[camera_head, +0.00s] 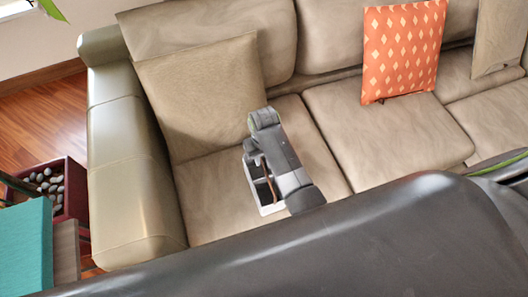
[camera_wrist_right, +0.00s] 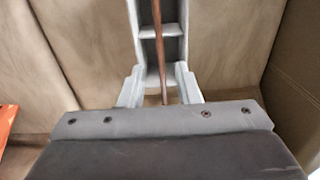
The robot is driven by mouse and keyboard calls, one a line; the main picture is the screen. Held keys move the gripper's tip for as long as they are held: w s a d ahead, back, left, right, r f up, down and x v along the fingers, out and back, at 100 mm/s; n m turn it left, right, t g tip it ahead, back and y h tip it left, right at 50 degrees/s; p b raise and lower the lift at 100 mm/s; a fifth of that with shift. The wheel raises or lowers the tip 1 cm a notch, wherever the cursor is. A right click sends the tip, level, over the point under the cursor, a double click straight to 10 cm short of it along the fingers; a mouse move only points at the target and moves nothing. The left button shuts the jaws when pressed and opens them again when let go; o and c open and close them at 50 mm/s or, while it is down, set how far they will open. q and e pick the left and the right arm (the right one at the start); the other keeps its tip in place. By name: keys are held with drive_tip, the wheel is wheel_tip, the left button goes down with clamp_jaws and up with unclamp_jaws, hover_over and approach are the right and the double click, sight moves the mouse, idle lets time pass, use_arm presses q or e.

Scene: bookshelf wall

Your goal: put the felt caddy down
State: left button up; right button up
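The felt caddy (camera_head: 270,209) is a light grey box with compartments and a brown handle. It is at the left seat of the beige sofa (camera_head: 215,215), partly hidden by my right arm. I cannot tell for sure whether its base touches the seat. In the right wrist view the caddy (camera_wrist_right: 160,31) lies straight ahead, its brown handle running between the fingers of my right gripper (camera_wrist_right: 160,88). The fingers stand apart on either side of the handle, with a visible gap to it. My left gripper is in no view.
A beige cushion (camera_head: 200,95) leans behind the caddy, and the sofa's armrest (camera_head: 125,170) is to its left. An orange patterned cushion (camera_head: 403,50) stands further right. The middle seat (camera_head: 385,130) is clear. A dark red planter with stones (camera_head: 75,195) stands on the floor at left.

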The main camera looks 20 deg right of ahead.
drive_tip(key=shift+r, duration=0.9)
